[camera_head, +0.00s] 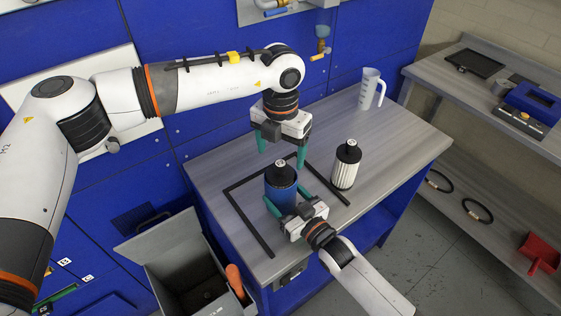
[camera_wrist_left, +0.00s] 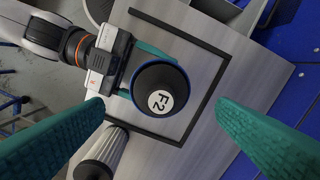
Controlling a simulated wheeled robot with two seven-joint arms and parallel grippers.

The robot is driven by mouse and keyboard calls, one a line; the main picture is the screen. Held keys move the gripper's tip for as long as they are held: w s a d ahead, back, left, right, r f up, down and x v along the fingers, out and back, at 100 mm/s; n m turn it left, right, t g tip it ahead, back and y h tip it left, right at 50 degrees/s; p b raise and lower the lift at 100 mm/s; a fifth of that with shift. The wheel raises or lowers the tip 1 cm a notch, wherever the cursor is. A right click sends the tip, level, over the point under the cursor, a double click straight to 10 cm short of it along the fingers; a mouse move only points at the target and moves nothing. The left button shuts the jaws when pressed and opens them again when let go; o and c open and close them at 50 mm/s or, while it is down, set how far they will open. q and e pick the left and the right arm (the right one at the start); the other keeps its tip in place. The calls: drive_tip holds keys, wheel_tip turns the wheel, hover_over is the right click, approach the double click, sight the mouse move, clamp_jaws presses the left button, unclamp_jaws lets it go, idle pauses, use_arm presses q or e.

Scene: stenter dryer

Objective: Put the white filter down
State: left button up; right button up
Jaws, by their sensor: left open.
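The white filter (camera_head: 345,168), pleated with a black top, stands upright on the grey bench, just right of the black square frame. It also shows in the left wrist view at the lower left (camera_wrist_left: 103,153). My left gripper (camera_head: 281,150) is open and empty, above the bench and to the left of the white filter, apart from it. A blue filter (camera_head: 281,190) with a black top stands inside the frame. My right gripper (camera_head: 290,199) has its teal fingers on both sides of the blue filter, against its sides. Its base is partly hidden.
The black square frame (camera_head: 247,228) lies on the bench. A clear measuring jug (camera_head: 370,88) stands at the back right. An open grey bin (camera_head: 165,243) with an orange-handled tool (camera_head: 235,280) is below the bench's left edge. The bench's right part is clear.

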drive_tip(key=o, duration=1.1)
use_arm(q)
wheel_tip(320, 180, up, 7)
use_arm(e)
drive_tip(key=shift+o, duration=0.2)
